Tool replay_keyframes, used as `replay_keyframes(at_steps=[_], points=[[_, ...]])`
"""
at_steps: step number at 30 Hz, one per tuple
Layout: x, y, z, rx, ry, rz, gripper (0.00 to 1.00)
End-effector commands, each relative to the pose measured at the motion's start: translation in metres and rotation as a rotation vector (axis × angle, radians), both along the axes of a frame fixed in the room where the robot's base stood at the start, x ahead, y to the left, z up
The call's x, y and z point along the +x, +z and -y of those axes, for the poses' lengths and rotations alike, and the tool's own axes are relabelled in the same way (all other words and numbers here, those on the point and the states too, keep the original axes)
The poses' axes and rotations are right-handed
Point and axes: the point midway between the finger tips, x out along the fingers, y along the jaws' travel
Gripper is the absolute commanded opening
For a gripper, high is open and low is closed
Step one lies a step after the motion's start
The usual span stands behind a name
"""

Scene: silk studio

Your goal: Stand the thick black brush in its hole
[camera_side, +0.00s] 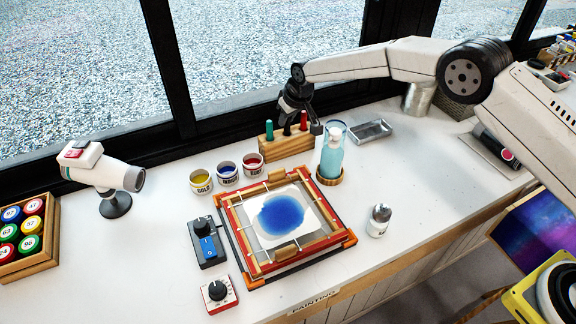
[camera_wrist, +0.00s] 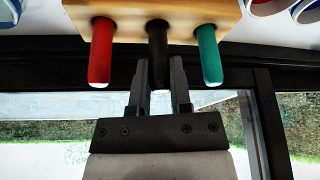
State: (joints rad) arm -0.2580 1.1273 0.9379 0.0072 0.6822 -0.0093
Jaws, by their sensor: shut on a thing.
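The thick black brush (camera_wrist: 158,45) stands in the middle of the wooden brush block (camera_wrist: 128,12), between a red brush (camera_wrist: 101,55) and a green brush (camera_wrist: 208,58). My gripper (camera_wrist: 159,75) is shut on the black brush's handle. In the side view my gripper (camera_side: 298,112) is over the block (camera_side: 284,146) from above, and the green brush (camera_side: 269,130) and red brush (camera_side: 304,121) show on either side. The black brush's lower end is at the block; how deep it sits in the hole I cannot tell.
Pots of yellow (camera_side: 201,181), blue (camera_side: 228,172) and red (camera_side: 253,163) paint stand left of the block. A blue bottle (camera_side: 332,155) stands close on its right. A framed silk (camera_side: 318,257) lies in front. A metal tray (camera_side: 371,130) lies to the right.

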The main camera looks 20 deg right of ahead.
Motion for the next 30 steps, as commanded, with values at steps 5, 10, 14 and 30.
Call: replay_keyframes(at_steps=[5,10,14,30], points=[[0.0000,-0.0010,0.0000,0.000,0.000,0.000,0.00],[0.0000,-0.0024,0.0000,0.000,0.000,0.000,0.00],[0.0000,-0.0035,0.0000,0.000,0.000,0.000,0.00],[0.0000,-0.0053,0.0000,0.000,0.000,0.000,0.66]])
